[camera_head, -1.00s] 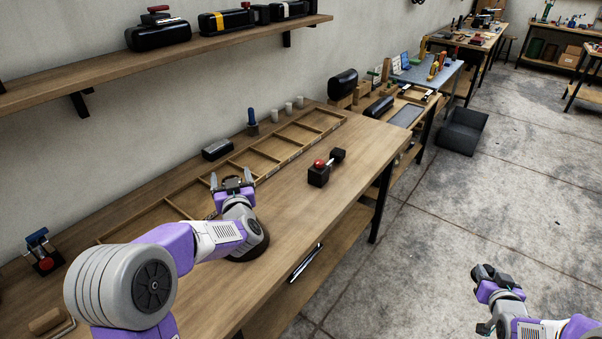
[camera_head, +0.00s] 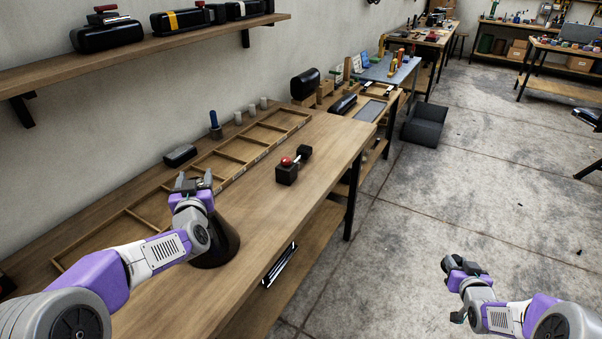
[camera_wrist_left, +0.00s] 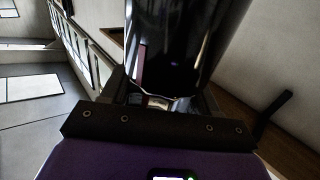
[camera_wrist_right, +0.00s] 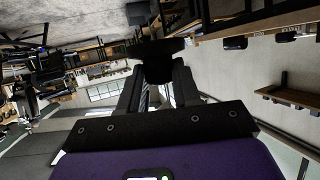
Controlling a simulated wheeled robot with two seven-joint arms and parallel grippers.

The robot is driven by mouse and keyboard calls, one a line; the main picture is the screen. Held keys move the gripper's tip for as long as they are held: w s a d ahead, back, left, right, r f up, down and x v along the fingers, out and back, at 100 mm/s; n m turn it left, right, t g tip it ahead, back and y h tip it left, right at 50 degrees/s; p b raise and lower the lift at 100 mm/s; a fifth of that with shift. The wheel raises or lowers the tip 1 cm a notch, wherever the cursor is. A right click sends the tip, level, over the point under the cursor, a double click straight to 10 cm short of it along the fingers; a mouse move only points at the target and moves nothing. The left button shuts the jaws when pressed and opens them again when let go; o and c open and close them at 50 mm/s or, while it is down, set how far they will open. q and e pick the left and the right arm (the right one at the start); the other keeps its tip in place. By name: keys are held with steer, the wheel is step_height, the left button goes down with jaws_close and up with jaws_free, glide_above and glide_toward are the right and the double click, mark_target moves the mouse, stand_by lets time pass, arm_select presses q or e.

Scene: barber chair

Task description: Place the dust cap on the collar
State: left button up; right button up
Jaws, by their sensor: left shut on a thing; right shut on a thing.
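My left gripper (camera_head: 194,183) is over the wooden bench, fingers pointing away from me. In the left wrist view a glossy dark cylinder (camera_wrist_left: 180,45) fills the top middle and runs down between the fingers; the grip looks shut on it. In the head view a dark tapered body (camera_head: 224,238) stands partly behind my left arm; I cannot tell if it is the same piece. My right gripper (camera_head: 466,267) is out over the floor, shut on a black disc-like piece (camera_wrist_right: 160,48) with a stub, seemingly the dust cap. I cannot make out the collar clearly.
A long compartment tray (camera_head: 240,158) lies along the bench's wall side. A black block with a red knob (camera_head: 287,173), a black case (camera_head: 180,155) and a blue-topped post (camera_head: 214,122) are on the bench. A shelf (camera_head: 150,50) hangs above. The floor (camera_head: 400,220) at right is mostly clear.

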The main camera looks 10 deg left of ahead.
arm_select(q)
steer(key=o, duration=1)
arm_select(e)
steer(key=shift+r, duration=0.1)
arm_select(q)
steer(key=p+v, duration=0.1)
steer(key=v, duration=1.1)
arm_select(e)
steer(key=shift+r, duration=0.65)
arm_select(q)
steer(key=shift+p, duration=0.3)
steer(key=shift+c, duration=0.2)
